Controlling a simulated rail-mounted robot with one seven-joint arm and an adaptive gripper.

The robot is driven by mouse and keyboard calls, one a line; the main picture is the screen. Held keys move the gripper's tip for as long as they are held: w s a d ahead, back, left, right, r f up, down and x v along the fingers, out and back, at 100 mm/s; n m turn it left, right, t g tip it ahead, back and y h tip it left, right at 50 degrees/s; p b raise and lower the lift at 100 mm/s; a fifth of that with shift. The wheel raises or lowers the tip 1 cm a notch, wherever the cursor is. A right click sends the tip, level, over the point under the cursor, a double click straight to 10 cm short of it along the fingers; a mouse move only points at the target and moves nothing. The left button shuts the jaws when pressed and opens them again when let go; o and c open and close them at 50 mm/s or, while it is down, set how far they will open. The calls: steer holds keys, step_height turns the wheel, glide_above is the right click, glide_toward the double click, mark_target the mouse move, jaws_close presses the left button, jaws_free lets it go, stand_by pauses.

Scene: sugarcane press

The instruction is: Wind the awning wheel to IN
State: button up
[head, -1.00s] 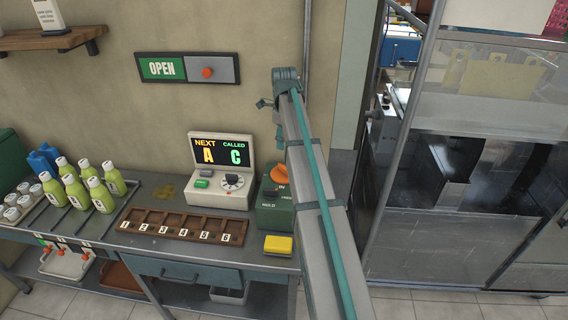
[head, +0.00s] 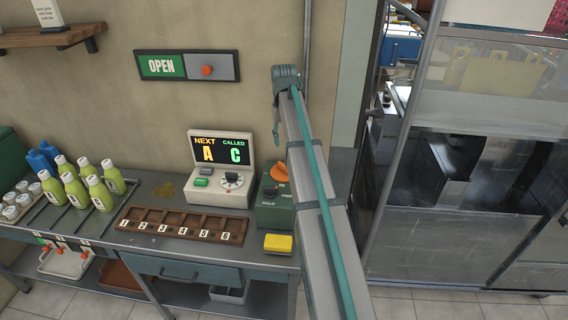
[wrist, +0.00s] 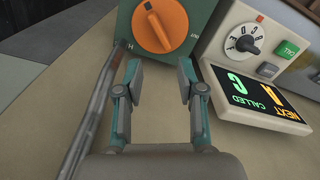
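A dark green box (head: 272,213) stands on the counter right of the display unit. It carries an orange knob (head: 280,173) with lettering beside it that seems to include IN. I see no other wheel and no awning, and cannot tell if this knob is the awning wheel. In the wrist view the orange knob (wrist: 160,27) is beyond my fingertips, its bar slanted. My gripper (wrist: 161,78) is open and empty, with a clear gap between its fingers and apart from the knob. In the head view my gripper (head: 276,133) hangs above the box, partly hidden by my arm.
The NEXT/CALLED display unit (head: 221,170) stands just left of the green box. A yellow block (head: 278,243) lies in front of it. A numbered wooden tray (head: 182,224) and several green bottles (head: 90,184) are farther left.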

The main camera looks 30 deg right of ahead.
mark_target(284, 164)
step_height(284, 164, down, 11)
steer(key=n+p, duration=0.2)
steer(key=n, duration=0.3)
steer(key=shift+p, duration=0.35)
steer(key=shift+r, duration=0.1)
jaws_close()
